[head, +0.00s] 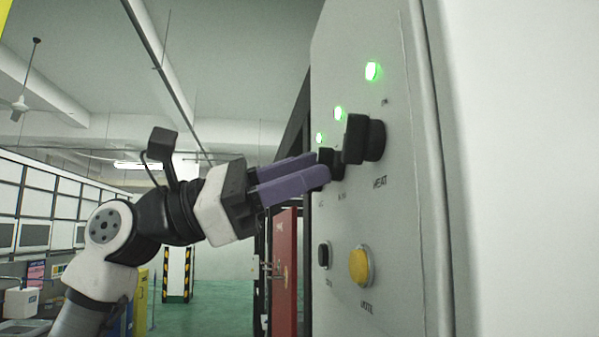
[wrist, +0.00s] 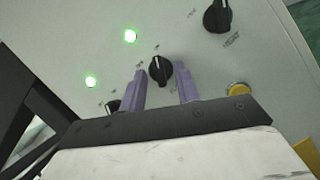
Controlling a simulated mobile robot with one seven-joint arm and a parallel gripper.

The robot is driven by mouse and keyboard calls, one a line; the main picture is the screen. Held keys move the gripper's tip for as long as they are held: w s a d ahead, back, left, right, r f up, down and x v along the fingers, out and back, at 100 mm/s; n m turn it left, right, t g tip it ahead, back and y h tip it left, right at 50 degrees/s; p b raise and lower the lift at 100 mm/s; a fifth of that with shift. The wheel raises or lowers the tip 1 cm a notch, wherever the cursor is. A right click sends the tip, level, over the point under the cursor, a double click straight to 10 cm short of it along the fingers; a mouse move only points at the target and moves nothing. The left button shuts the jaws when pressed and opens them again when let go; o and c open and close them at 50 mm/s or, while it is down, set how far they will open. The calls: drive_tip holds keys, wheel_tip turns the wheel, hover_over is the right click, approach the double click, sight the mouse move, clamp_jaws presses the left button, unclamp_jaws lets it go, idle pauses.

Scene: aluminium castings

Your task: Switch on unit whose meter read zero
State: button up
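A grey control panel (head: 385,215) stands at the right in the head view. It carries a row of black rotary knobs with lit green lamps above them. The nearest large knob (head: 364,139) is labelled HEAT and also shows at the top right of the wrist view (wrist: 217,17). My gripper (head: 322,171) has two purple fingers, spread apart. In the wrist view the fingers (wrist: 163,88) stand on either side of the middle knob (wrist: 160,70), with gaps visible beside it. A third knob (wrist: 113,106) is partly hidden behind the left finger. No meter is visible.
Below the knobs are a yellow button (head: 360,267) labelled MUTE and a small black button (head: 323,255). Green lamps (head: 372,71) glow above. A red panel (head: 284,270) stands beyond the cabinet.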

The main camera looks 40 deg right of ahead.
drive_tip(key=b+v, duration=0.4)
drive_tip(key=v, duration=0.9)
drive_tip(key=shift+w+a, duration=0.2)
drive_tip(key=shift+a, duration=0.1)
drive_tip(key=shift+f, duration=0.15)
